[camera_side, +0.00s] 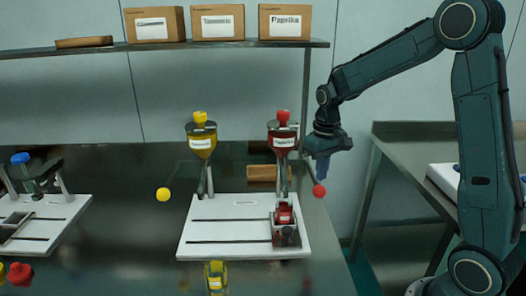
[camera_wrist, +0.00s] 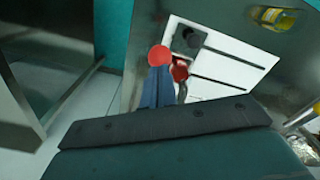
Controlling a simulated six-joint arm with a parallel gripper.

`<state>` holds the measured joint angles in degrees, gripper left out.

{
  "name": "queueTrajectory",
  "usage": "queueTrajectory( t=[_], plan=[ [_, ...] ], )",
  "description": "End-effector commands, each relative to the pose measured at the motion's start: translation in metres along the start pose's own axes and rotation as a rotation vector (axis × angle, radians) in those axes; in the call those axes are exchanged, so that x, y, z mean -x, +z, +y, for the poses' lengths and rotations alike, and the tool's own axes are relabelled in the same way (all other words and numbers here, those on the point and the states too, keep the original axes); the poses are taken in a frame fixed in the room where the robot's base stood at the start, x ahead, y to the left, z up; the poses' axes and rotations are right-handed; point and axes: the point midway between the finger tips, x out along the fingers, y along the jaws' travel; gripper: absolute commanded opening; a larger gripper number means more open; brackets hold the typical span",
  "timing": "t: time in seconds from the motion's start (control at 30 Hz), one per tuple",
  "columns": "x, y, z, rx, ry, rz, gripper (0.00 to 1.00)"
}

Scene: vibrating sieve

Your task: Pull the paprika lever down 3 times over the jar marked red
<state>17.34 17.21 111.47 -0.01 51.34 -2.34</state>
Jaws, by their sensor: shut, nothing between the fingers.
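The paprika dispenser (camera_side: 283,138), with red contents and a red cap, stands on the right of the white board. Its lever appears to end in a red ball (camera_side: 319,190), which also shows in the wrist view (camera_wrist: 160,56). My gripper (camera_side: 321,180) is shut and empty, pointing down with its tips just above or at the ball; I cannot tell if they touch. In the wrist view its blue fingers (camera_wrist: 157,82) end at the ball. A small red jar (camera_side: 284,213) stands below the dispenser in a dark holder (camera_side: 287,238). Any marking on it is unreadable.
A yellow dispenser (camera_side: 201,140) stands left, with a yellow ball (camera_side: 163,194) beside it. A yellow jar (camera_side: 216,276) is in front of the white board (camera_side: 215,240). Another press (camera_side: 38,178) is far left. Labelled boxes (camera_side: 217,22) sit on the shelf above.

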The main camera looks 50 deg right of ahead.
Motion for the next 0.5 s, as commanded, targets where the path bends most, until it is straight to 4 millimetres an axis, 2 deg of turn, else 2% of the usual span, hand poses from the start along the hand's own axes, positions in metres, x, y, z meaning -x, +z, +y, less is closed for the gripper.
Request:
queueTrajectory(
  t=[0.3, 0.5],
  plan=[
    [0.022, 0.0, 0.0, 0.0, 0.0, 0.002, 0.0],
    [0.028, 0.0, 0.0, 0.0, 0.0, 0.0, 0.0]
  ],
)
